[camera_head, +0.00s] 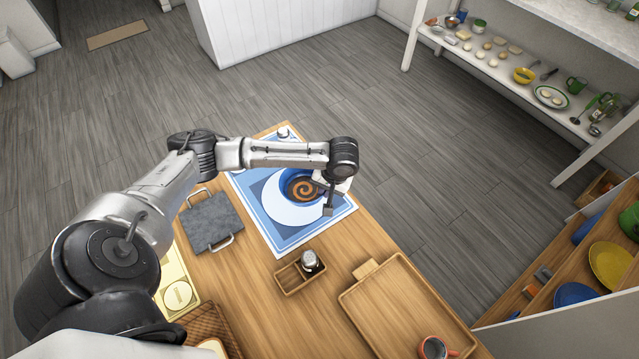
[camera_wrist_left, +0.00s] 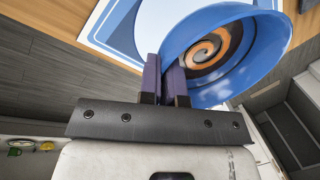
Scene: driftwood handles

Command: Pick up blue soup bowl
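The blue soup bowl (camera_head: 285,184), with an orange-brown spiral inside, shows at the far end of the wooden table, over a white round shape (camera_head: 285,211) on a blue-and-white mat (camera_head: 262,222). It fills the upper right of the left wrist view (camera_wrist_left: 255,62). My left gripper (camera_head: 327,208) is at the bowl's right side in the head view. In the wrist view its two dark fingers (camera_wrist_left: 165,80) are close together, with the bowl's rim between them. Whether the bowl touches what is below it is unclear. My right gripper is not in view.
A grey slab with metal handles (camera_head: 212,222) lies left of the mat. A wooden tray (camera_head: 395,310) with a reddish mug (camera_head: 433,348) is at the front right. Bare wood separates these.

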